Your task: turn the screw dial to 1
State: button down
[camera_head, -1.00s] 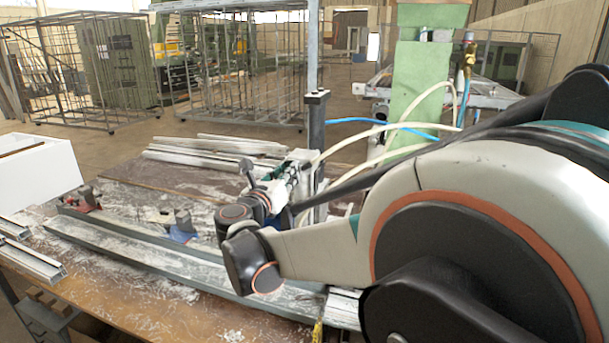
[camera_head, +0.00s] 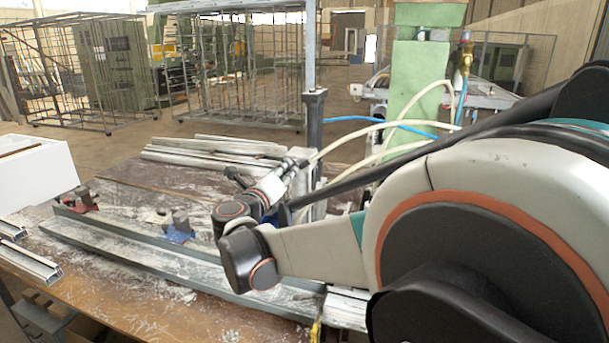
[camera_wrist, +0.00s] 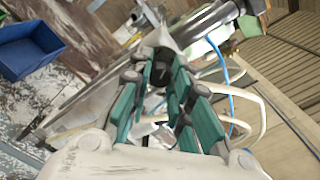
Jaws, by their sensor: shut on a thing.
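In the wrist view, a dark round knob (camera_wrist: 160,74), which looks like the screw dial, sits between the teal finger pads of my gripper (camera_wrist: 162,60). The fingers are closed in around it. Any numbers or marks on the dial are too small to read. In the head view, my wrist (camera_head: 265,192) reaches to the grey metal fixture (camera_head: 298,165) at the back right of the bench. The dial and fingertips cannot be made out there.
A long metal profile (camera_head: 170,262) lies along the bench. A red-based clamp (camera_head: 85,203) and a blue-based clamp (camera_head: 180,230) stand behind it. Cream hoses (camera_head: 345,143) and a blue hose (camera_head: 350,119) run behind my arm. A blue bin (camera_wrist: 25,50) shows in the wrist view.

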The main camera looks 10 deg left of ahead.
jog(key=n, duration=0.5)
jog(key=shift+n, duration=0.4)
jog(key=shift+b, duration=0.3)
jog(key=c, duration=1.4)
grip_release()
jog(key=s, duration=0.7)
jog(key=shift+s+a, duration=0.25)
jog(key=shift+a, duration=0.05)
